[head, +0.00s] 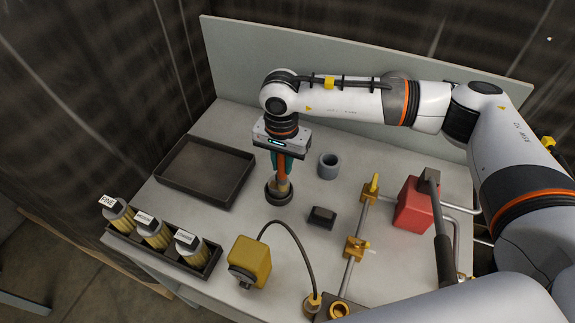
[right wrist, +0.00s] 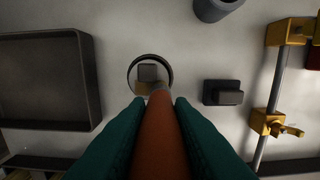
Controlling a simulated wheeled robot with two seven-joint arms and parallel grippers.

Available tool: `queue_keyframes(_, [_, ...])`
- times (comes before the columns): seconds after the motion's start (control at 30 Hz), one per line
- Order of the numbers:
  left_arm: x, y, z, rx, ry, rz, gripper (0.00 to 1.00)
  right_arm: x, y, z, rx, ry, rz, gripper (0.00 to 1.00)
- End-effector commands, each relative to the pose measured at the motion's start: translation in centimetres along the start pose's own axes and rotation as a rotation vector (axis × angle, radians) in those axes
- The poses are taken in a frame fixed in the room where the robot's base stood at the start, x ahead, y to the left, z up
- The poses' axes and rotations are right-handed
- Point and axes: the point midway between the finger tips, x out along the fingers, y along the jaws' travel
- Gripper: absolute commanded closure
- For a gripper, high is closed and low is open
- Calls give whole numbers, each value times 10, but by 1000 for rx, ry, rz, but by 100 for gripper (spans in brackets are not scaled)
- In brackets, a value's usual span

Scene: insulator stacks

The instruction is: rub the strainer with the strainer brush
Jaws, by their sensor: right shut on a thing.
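My right gripper (head: 278,158) points down over the table, its teal fingers shut on the orange handle of a brush (head: 283,170). The orange handle (right wrist: 160,135) also shows between the teal fingers in the right wrist view. The brush is upright, and its pale lower end is at a dark round cup or ring (head: 278,197). The ring (right wrist: 171,76) surrounds a grey and tan block shape in the right wrist view. I cannot tell whether the brush touches it. Several yellow ribbed cylinders (head: 152,233), possibly strainers, stand in a dark rack at the left. My left gripper is not in view.
An empty dark tray (head: 243,190) lies left of the brush. A grey cup (head: 328,165), a small black block (head: 321,217), a yellow block with a hose (head: 249,262), a pipe with yellow valves (head: 347,275) and a red box (head: 413,206) stand around. A grey panel (head: 330,62) closes the back.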

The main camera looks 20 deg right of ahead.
Motion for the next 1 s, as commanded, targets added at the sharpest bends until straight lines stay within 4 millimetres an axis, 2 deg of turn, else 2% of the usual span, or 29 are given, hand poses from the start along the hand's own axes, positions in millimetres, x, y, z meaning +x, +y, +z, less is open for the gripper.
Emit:
queue_keyframes(0.03, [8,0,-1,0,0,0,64,4,6,0,-1,-1,1,100])
queue_keyframes(0.1, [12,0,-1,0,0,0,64,4,12,0,-1,-1,1,100])
queue_keyframes(0.37, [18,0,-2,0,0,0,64,3,20,0,-1,1,0,100])
queue_keyframes(0.67, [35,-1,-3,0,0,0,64,1,44,-1,-1,0,1,100])
queue_keyframes(1.0, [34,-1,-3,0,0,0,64,-2,46,0,0,0,0,100])
